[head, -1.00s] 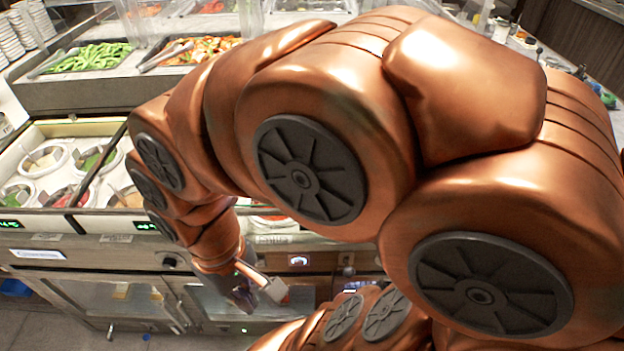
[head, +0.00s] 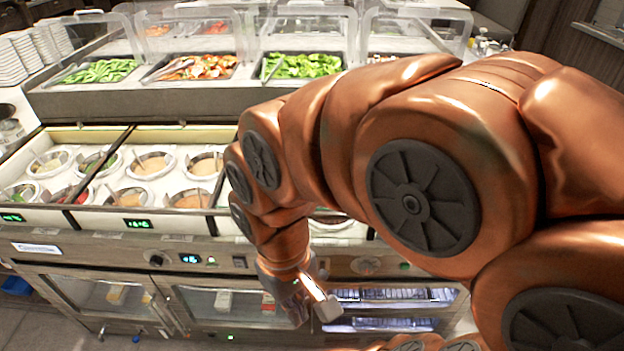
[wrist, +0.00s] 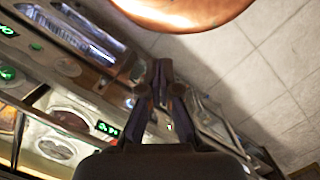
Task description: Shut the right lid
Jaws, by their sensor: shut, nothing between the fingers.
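The sauce-well counter (head: 150,223) spans the left and middle of the head view. Its visible round wells, such as a tan sauce well (head: 152,163), are uncovered. I cannot make out the right lid for certain; my arm hides the counter's right part. My gripper (head: 318,303) is low in front of the cabinet front, below the counter's front edge, and holds nothing. In the wrist view, the fingers of my gripper (wrist: 163,70) come together at the tips, with the counter front to the left and the floor to the right.
Glass-fronted cabinet doors (head: 225,303) and a lit glass compartment (head: 385,296) lie below the counter. Food trays, including a green leafy tray (head: 302,66), stand behind under clear covers (head: 190,30). Plate stacks (head: 35,52) are at far left. Tiled floor (wrist: 265,70) is open in front.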

